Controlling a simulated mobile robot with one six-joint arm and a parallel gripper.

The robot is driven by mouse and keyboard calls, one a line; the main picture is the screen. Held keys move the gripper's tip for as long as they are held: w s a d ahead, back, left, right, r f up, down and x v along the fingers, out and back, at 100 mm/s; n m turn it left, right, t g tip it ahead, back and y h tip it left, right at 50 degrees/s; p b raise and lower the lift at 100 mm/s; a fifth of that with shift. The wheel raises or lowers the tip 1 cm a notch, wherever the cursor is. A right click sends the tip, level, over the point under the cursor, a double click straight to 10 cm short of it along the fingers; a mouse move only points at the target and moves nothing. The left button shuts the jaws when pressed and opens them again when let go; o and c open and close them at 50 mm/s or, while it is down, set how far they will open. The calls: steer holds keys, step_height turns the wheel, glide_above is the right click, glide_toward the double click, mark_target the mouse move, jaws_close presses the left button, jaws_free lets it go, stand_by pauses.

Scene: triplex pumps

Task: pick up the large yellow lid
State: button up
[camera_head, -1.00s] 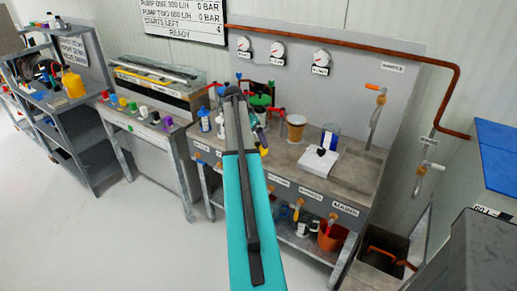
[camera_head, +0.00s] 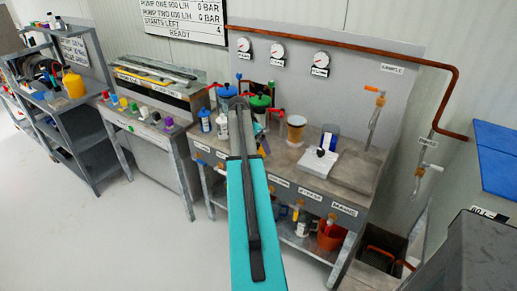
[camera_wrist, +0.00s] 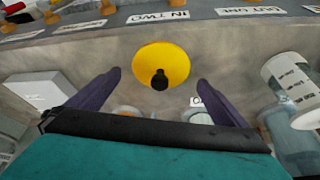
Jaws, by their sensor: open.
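The large yellow lid (camera_wrist: 175,54) is a round disc with a black knob (camera_wrist: 160,80). In the wrist view it lies at the upper middle, over the grey bench top. My gripper (camera_wrist: 159,78) is open, with one dark finger on each side of the knob and gaps on both sides. The fingers do not appear to touch the lid, and its height below them is hard to judge. In the head view my arm covers the gripper, and I cannot make out the lid there.
A white box (camera_head: 320,162) and an amber container (camera_head: 296,128) stand right of my arm on the bench. Blue-lidded (camera_head: 227,91) and green-lidded (camera_head: 260,102) vessels stand behind. In the wrist view, a labelled white cylinder (camera_wrist: 290,88) is close on the right.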

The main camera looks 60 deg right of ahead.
steer(key=shift+x, duration=0.9)
steer(key=c, duration=1.2)
